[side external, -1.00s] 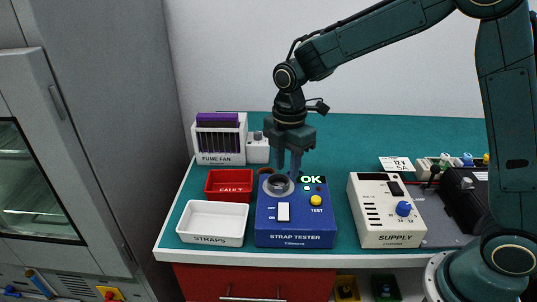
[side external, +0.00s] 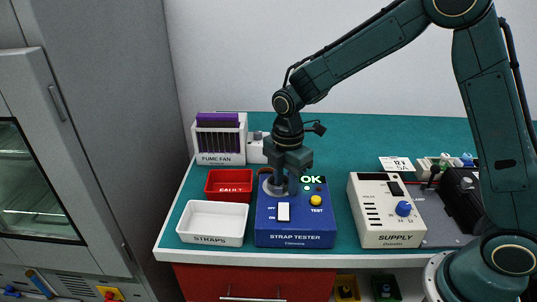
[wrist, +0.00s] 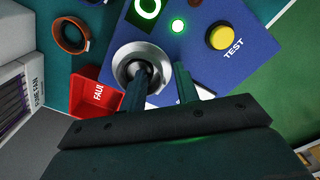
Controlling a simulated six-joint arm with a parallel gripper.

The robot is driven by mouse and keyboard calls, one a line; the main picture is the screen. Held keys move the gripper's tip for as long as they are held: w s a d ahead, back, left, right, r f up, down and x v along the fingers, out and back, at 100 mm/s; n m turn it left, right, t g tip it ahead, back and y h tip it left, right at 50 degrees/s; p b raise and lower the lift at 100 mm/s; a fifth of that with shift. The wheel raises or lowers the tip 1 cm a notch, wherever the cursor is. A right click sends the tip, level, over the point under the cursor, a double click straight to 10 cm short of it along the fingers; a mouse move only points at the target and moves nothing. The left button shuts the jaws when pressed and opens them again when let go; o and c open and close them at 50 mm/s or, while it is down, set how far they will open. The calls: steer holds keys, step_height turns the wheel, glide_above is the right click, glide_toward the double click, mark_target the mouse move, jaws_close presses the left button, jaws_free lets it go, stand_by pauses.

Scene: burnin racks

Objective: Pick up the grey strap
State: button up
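The grey strap appears to be the grey ring (wrist: 125,60) on top of the blue strap tester (wrist: 200,58). It also shows in the side view (side external: 267,190), partly covered by my gripper. My gripper (wrist: 160,80) is down at the ring with its fingers apart. In the wrist view one finger overlaps the ring's dark opening and the other is just outside its right side, so the ring's wall lies between them. No firm grip shows. The tester (side external: 300,226) shows a lit OK and a yellow TEST button (side external: 316,200).
A white STRAPS tray (side external: 212,205) and red FAULT tray (side external: 229,174) are left of the tester. The fume fan (side external: 218,158) is behind the trays. The supply box (side external: 378,226) is at right.

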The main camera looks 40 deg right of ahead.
steer(key=shift+c, duration=0.4)
jaws_close()
steer(key=shift+r, duration=0.1)
step_height(320, 180, up, 20)
stand_by(0.5)
stand_by(0.5)
